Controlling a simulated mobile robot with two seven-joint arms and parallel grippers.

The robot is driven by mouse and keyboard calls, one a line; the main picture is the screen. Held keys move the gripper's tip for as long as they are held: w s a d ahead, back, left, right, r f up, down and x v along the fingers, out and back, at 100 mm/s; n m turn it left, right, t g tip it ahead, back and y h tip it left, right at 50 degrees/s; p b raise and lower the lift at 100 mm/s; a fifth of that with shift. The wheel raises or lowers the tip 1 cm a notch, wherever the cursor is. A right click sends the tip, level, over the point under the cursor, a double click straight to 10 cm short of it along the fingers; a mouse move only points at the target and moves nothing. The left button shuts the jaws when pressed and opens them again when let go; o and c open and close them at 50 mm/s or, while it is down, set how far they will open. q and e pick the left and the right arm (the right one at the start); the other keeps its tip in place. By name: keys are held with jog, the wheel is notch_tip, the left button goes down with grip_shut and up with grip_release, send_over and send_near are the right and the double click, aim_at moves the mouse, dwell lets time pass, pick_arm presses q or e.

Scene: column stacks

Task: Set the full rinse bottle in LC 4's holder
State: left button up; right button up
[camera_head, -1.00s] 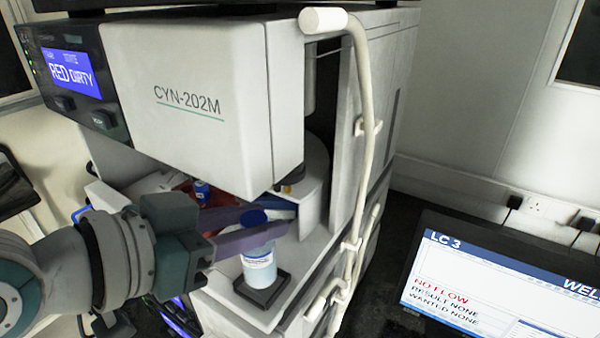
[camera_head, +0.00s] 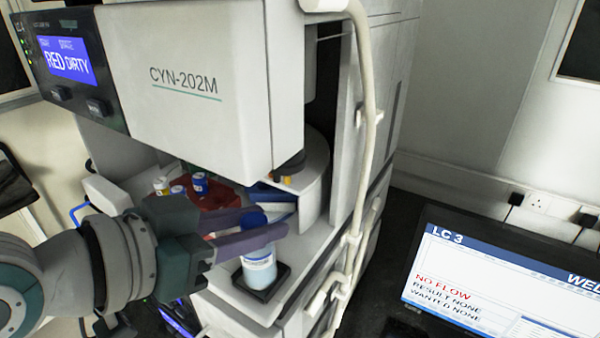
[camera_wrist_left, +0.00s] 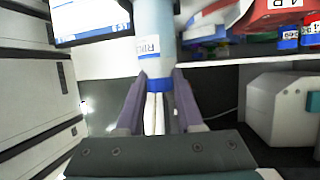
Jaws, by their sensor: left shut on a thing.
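The rinse bottle (camera_head: 259,268) is pale blue with a white label and a blue cap (camera_head: 253,218). It stands upright in line with a dark square holder (camera_head: 277,283) on the light ledge of the CYN-202M instrument (camera_head: 205,60). I cannot tell whether its base touches the holder's floor. My left gripper (camera_head: 262,232) is shut on the bottle just below the cap, reaching in from the left. In the left wrist view the bottle (camera_wrist_left: 153,45) lies between the fingers (camera_wrist_left: 159,105), with its label partly visible. My right gripper is not in view.
The panel display (camera_head: 67,60) reads RED DIRTY. Several capped vials (camera_head: 199,183) and a red rack (camera_head: 218,196) sit behind my fingers, under the instrument's overhang. A pale tube (camera_head: 368,140) runs down the right side. A monitor (camera_head: 490,280) labelled LC 3 shows NO FLOW.

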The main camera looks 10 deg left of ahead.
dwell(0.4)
pick_arm(q)
jog(key=o, duration=1.1)
jog(key=b+v, duration=0.1)
jog(key=v, duration=0.8)
jog(key=s+a+f+n+g+y, duration=0.1)
jog(key=s+f+n+g+y, duration=0.2)
jog(key=s, duration=0.4)
jog(key=s+a+f+n+g+y, duration=0.1)
jog(key=s+a+f+g+y, duration=0.15)
jog(key=s+f+g, duration=0.35)
notch_tip(320, 180, up, 21)
jog(key=t+p, duration=0.1)
jog(key=p, duration=2)
jog(key=shift+s+d+y, duration=0.15)
jog(key=shift+d+y, duration=0.2)
jog(key=shift+y, duration=0.1)
